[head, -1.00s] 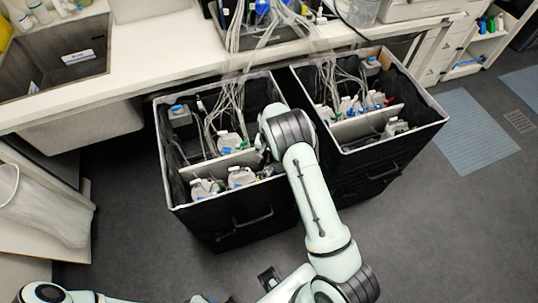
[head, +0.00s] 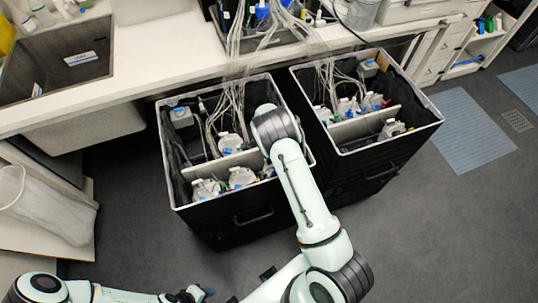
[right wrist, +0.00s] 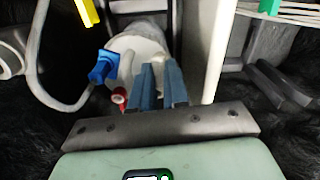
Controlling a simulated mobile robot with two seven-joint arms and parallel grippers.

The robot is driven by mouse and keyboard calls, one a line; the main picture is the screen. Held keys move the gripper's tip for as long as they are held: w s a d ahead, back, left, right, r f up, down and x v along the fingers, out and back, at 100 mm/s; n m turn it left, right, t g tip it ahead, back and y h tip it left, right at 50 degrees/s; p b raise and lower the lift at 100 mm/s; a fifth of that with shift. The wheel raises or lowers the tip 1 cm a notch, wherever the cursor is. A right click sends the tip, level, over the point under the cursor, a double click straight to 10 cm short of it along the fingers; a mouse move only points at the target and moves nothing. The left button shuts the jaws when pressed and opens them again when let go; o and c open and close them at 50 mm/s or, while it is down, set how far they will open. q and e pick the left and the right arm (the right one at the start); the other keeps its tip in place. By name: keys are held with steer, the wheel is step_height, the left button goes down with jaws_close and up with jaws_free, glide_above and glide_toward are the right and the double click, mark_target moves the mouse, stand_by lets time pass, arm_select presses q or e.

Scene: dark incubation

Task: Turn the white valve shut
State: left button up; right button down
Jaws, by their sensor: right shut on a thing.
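In the right wrist view my right gripper (right wrist: 161,85) has its two blue-grey fingers close together against a white bottle (right wrist: 128,45). They are shut on a small white part at the bottle's top, which fits the white valve; the fingers hide most of it. A blue valve (right wrist: 103,67) and a red-ended fitting (right wrist: 119,97) sit just left of the fingers. In the head view my right arm reaches into the left black bin (head: 222,212) and hides the gripper. My left gripper (head: 204,292) is low at the bottom edge, away from the bins; its jaw opening is unclear.
A second black bin (head: 385,155) with bottles and tubes stands to the right. A pale divider (head: 222,162) crosses the left bin, and a tube bundle (head: 238,98) hangs into it. A white wall (right wrist: 216,50) stands right of the fingers. The floor in front is clear.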

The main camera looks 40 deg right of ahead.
arm_select(q)
steer(key=shift+w+r, duration=0.3)
steer(key=shift+r, duration=0.05)
arm_select(e)
steer(key=shift+m, duration=0.5)
steer(key=c, duration=1.1)
jaws_free()
arm_select(q)
steer(key=shift+w+r+p, duration=0.45)
steer(key=shift+r+p, duration=0.05)
steer(key=shift+p, duration=0.05)
arm_select(e)
step_height(320, 180, up, 14)
steer(key=shift+f, duration=0.25)
